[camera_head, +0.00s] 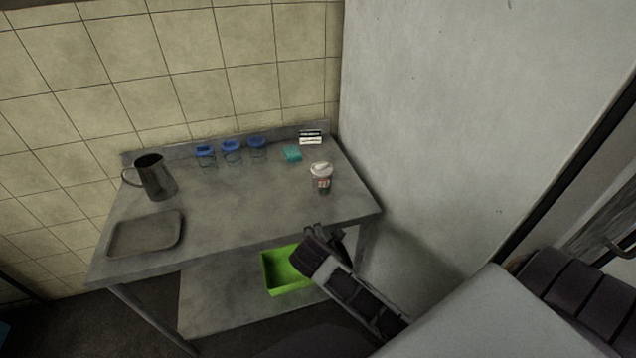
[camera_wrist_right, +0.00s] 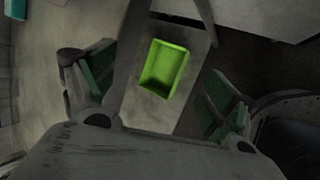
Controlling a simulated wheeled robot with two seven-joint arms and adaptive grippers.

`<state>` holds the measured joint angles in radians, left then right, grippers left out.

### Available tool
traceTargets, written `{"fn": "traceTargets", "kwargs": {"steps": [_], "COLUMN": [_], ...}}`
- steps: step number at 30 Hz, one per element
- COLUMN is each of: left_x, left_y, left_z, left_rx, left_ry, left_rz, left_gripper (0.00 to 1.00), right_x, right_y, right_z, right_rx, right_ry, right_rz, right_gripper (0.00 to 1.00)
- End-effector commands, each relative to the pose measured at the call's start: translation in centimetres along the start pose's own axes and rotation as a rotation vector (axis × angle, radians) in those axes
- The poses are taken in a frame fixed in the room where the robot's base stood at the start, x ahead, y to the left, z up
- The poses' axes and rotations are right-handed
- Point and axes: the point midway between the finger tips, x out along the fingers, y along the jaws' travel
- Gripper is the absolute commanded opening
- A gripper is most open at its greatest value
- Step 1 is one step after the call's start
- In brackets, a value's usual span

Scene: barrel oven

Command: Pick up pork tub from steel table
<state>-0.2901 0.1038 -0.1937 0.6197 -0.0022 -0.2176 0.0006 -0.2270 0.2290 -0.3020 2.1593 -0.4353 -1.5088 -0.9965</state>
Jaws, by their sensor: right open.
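The pork tub (camera_head: 321,179) is a small tub with a white lid and a red label. It stands upright on the steel table (camera_head: 235,215), near the right end in the head view. My right gripper (camera_head: 322,232) is at the table's front edge, below and in front of the tub and apart from it. In the wrist view my right gripper (camera_wrist_right: 155,95) is open, with dark green finger pads wide apart and nothing between them. I cannot make out the tub in the wrist view. My left gripper is not in view.
A metal jug (camera_head: 156,178) and a grey tray (camera_head: 146,233) are on the table's left. Several blue-lidded jars (camera_head: 231,151), a teal sponge (camera_head: 292,154) and a small sign (camera_head: 311,137) are at the back. A green bin (camera_head: 282,272) sits on the lower shelf. A wall stands right.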

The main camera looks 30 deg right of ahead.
Motion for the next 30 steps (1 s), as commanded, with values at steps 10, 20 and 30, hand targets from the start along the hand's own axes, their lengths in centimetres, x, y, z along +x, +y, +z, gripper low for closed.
{"fn": "traceTargets", "kwargs": {"steps": [10, 20, 30], "left_x": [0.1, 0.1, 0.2], "left_y": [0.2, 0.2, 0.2], "left_z": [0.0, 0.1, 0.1], "left_rx": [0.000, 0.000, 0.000], "left_ry": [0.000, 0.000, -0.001], "left_rz": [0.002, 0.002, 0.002], "left_gripper": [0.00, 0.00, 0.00], "right_x": [0.0, 0.1, -0.7], "right_y": [2.7, 7.7, 13.4], "right_z": [0.5, 1.4, 2.5], "right_rx": [-0.181, -0.530, -0.903], "right_ry": [-0.067, -0.228, -0.455], "right_rz": [0.063, 0.153, 0.199], "right_gripper": [0.86, 0.86, 0.86]}}
